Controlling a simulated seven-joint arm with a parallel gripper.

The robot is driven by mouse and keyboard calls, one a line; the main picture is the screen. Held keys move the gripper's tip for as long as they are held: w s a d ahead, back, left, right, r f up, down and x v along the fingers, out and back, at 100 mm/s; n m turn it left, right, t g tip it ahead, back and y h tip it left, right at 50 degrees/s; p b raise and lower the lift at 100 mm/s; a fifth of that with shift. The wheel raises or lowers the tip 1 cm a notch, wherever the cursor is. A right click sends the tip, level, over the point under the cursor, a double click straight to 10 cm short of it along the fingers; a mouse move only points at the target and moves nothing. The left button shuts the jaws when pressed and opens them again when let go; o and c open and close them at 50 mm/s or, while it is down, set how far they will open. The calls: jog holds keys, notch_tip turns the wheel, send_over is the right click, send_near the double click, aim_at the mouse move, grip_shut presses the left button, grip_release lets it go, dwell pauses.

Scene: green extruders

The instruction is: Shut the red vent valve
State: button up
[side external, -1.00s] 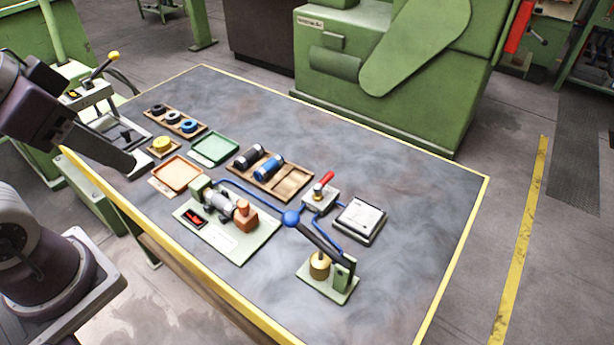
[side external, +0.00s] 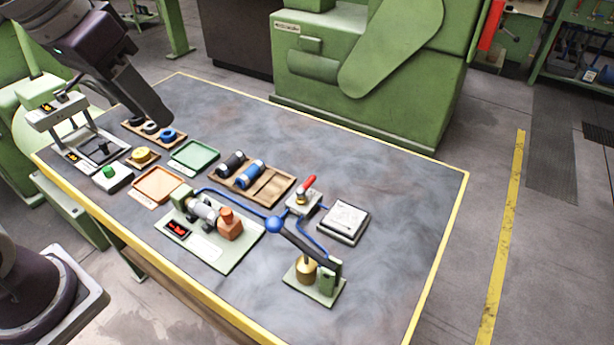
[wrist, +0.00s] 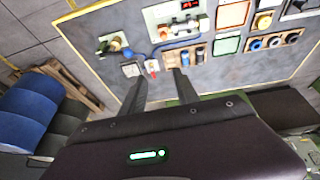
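The red vent valve (side external: 308,183) has a red handle on a brass stem, on a pale block near the table's middle right. Its handle tilts up to the right in the side view. It also shows as a small red and white shape in the wrist view (wrist: 152,66), just beyond my fingertips in the picture. My gripper (side external: 158,117) is above the left part of the table, well away from the valve. In the wrist view, my gripper (wrist: 160,76) has its two fingers apart with nothing between them.
A hand pump (side external: 318,285) with a blue-knobbed black lever stands in front of the valve. Blue hoses join the valve block to nearby fittings. A square plate (side external: 343,220) lies right of it. A wooden tray (side external: 272,188) holds cylinders. The table's right end is clear.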

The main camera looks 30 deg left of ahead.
jog(key=w+d+f+g, duration=0.2)
jog(key=w+f, duration=0.2)
jog(key=w, duration=0.9)
jog(key=g+h, duration=0.2)
send_near(308, 180)
jog(key=x, duration=0.7)
jog(key=shift+d+f, duration=0.15)
jog(key=shift+f, duration=0.45)
grip_shut()
